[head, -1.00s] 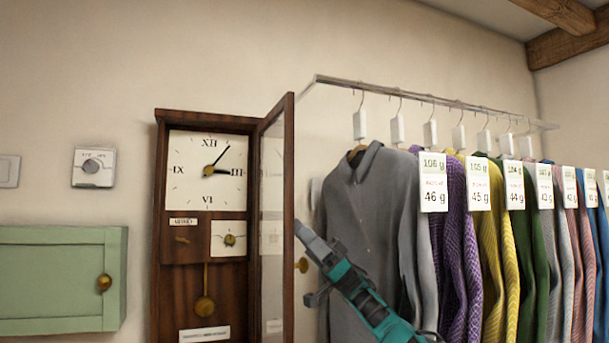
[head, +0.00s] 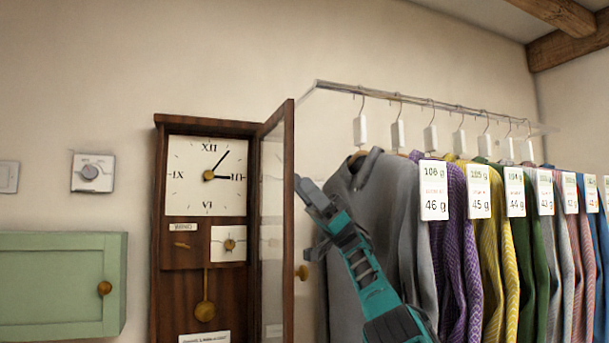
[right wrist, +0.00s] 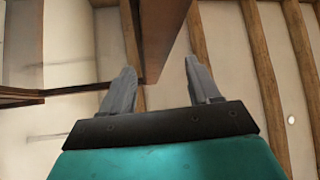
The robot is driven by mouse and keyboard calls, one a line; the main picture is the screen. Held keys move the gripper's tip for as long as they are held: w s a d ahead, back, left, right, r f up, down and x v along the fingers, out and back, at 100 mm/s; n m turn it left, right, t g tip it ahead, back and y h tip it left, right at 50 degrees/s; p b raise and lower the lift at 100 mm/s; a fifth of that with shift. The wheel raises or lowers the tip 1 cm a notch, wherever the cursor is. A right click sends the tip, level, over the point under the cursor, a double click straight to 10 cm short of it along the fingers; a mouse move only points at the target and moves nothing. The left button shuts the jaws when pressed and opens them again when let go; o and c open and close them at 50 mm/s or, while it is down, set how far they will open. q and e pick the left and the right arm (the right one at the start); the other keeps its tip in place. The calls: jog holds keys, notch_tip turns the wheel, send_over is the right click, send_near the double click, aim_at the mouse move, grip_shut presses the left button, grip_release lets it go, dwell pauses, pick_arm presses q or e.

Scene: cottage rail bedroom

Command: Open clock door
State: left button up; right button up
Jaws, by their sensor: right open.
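The wooden wall clock (head: 183,290) has a white dial (head: 190,178) and a brass pendulum below it. Its glazed door (head: 288,220) stands open, swung out from the right side of the case and seen nearly edge-on. My right gripper (head: 305,190) is open, just right of the door's edge and above the knob. In the right wrist view its two fingers (right wrist: 160,80) are apart, with a brown wooden panel, probably the door, showing beyond and between them. I cannot tell whether they touch it. My left gripper is not in view.
Several garments, including a grey shirt (head: 362,205), hang on a rail (head: 400,92) close to the right of my gripper. A green cabinet (head: 50,285) and a dial thermostat (head: 93,172) are on the wall at left. The wall above the clock is clear.

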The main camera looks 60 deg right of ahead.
jog(key=shift+r, duration=1.4)
